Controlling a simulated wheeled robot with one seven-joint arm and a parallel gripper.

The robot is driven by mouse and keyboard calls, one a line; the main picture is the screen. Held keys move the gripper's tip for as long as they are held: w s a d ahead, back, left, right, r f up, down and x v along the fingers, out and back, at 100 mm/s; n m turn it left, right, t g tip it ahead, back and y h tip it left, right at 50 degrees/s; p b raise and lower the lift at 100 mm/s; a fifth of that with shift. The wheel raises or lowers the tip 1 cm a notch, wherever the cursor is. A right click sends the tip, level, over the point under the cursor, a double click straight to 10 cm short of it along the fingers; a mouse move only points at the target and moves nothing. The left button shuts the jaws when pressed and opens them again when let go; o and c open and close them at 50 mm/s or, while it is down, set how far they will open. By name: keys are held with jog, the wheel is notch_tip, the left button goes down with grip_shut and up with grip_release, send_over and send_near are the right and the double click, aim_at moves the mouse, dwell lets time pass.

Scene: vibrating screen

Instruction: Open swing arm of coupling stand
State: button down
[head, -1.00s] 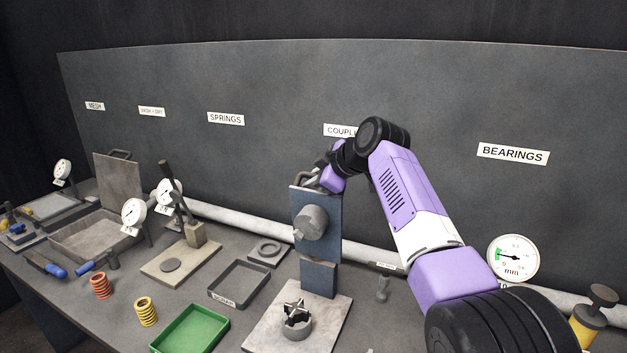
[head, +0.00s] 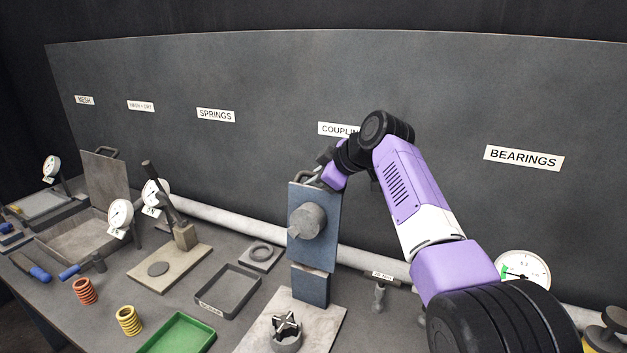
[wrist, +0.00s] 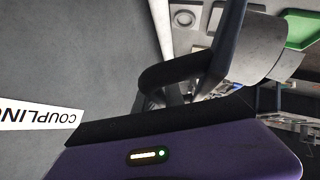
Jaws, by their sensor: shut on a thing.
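The coupling stand has a blue upright swing arm (head: 316,246) with a grey round hub (head: 307,221) on its face. A handle loop (head: 309,176) is at its top edge. My gripper (head: 318,173) is at that handle, shut on it; the fingertips are small and partly hidden. In the wrist view the dark handle (wrist: 178,73) stands out from the blue plate's edge (wrist: 228,40), close to my gripper. The swing arm stands upright above a blue post (head: 310,286) on the pale base plate (head: 325,325). A star-shaped coupling half (head: 286,332) sits on the base, below and apart from the hub.
A grey back panel (head: 260,80) rises close behind the stand. An empty grey tray (head: 228,290) and a green tray (head: 180,335) lie to the left. A small dark fitting (head: 379,296) and a dial gauge (head: 523,270) stand to the right. A pale pipe runs behind.

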jog(key=shift+s+f, duration=0.15)
jog(key=shift+f, duration=0.35)
jog(key=c, duration=1.7)
grip_release()
jog(key=shift+r, duration=0.1)
jog(key=shift+r, duration=0.15)
jog(key=shift+b+v, duration=1.05)
jog(key=shift+v, duration=2.8)
